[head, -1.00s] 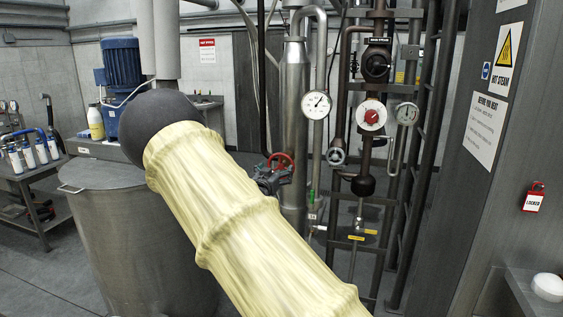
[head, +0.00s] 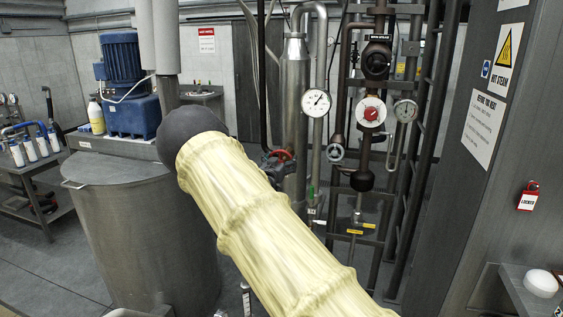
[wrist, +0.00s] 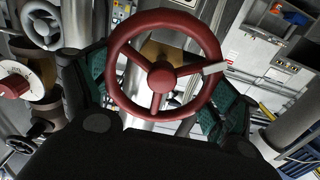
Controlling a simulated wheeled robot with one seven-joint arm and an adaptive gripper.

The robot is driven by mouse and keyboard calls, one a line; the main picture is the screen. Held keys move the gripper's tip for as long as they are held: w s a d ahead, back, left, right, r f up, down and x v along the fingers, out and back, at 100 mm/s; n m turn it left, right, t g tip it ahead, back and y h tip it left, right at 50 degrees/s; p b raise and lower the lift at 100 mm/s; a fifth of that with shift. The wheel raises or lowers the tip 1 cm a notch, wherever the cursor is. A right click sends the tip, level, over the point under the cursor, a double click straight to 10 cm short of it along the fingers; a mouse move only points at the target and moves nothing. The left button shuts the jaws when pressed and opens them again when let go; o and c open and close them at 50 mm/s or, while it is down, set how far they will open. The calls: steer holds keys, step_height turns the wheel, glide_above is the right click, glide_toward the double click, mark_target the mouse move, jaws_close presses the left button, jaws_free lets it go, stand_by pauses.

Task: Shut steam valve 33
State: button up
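A red three-spoke handwheel (wrist: 163,74) fills the upper middle of the wrist view, with a pale pointer or tag at its right rim. In the head view a small red handwheel (head: 279,158) shows on the pipework just beyond my sleeved arm. No number 33 is readable on it. My gripper (wrist: 160,100) has its green-padded fingers spread wide at the left and right of the wheel. The wheel overlaps the finger area; I cannot tell whether the rim touches the pads. In the head view my yellow-sleeved arm hides most of the gripper.
A white dial with a red knob (head: 371,113) and gauges (head: 315,102) stand on pipes right of the wheel. A large steel vessel (head: 140,235) with a blue motor (head: 124,75) is left. A red lock tag (head: 529,196) hangs on the right panel.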

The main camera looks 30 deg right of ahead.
steer(key=c, duration=0.8)
steer(key=shift+d+f+b, duration=0.1)
steer(key=shift+b, duration=0.5)
